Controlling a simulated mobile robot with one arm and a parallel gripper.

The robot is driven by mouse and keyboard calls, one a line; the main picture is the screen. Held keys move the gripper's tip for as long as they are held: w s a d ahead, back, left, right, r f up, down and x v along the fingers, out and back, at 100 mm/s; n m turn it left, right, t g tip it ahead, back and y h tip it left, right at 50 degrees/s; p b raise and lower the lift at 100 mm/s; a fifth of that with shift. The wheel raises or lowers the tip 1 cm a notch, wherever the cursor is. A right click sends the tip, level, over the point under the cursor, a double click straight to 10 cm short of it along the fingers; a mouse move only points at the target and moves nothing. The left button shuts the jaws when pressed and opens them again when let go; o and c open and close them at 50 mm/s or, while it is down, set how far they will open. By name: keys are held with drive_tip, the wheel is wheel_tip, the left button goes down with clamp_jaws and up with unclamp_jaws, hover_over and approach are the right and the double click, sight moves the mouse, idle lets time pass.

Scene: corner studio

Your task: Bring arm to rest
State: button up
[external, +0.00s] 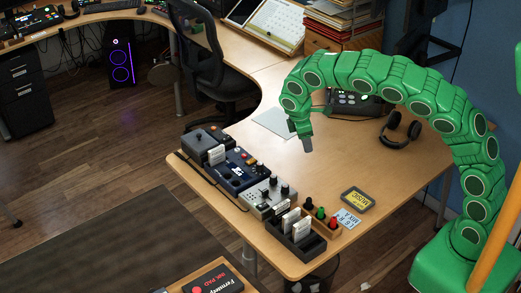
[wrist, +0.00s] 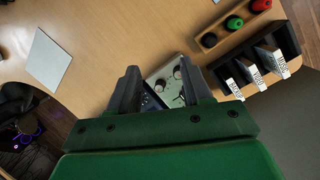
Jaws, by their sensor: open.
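I cannot tell for certain which device is the headphone amp. A pale grey box with dark knobs (external: 266,196) stands in the row along the desk's front edge; it also shows between and beyond my fingers in the wrist view (wrist: 167,80). A dark blue unit (external: 236,171) stands to its left, partly hidden by a finger in the wrist view. A dark console with round controls (external: 352,102) lies at the back beside the headphones (external: 400,130). My gripper (external: 306,143) is open and empty, above the desk and apart from the devices; it points down.
A black card holder (external: 303,240), a wooden tray with coloured knobs (external: 320,217) and a yellow-faced box (external: 357,200) stand right of the row. A dark grey device (external: 203,142) is at its left end. The mid-desk is clear around a pale sheet (external: 272,124).

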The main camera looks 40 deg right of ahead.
drive_tip(key=s+d+r+m+g, duration=0.1)
drive_tip(key=s+d+r+m, duration=0.4)
drive_tip(key=s+d, duration=0.45)
drive_tip(key=s+d+r+m+g, duration=0.1)
drive_tip(key=s+d+r+m, duration=0.4)
drive_tip(key=s+d, duration=0.4)
drive_tip(key=s+m+y, duration=0.2)
drive_tip(key=s+y, duration=0.1)
drive_tip(key=s, duration=2.2)
drive_tip(key=shift+s+a+t, duration=0.3)
drive_tip(key=shift+s+a, duration=0.1)
drive_tip(key=shift+o, duration=0.5)
drive_tip(key=shift+w, duration=0.1)
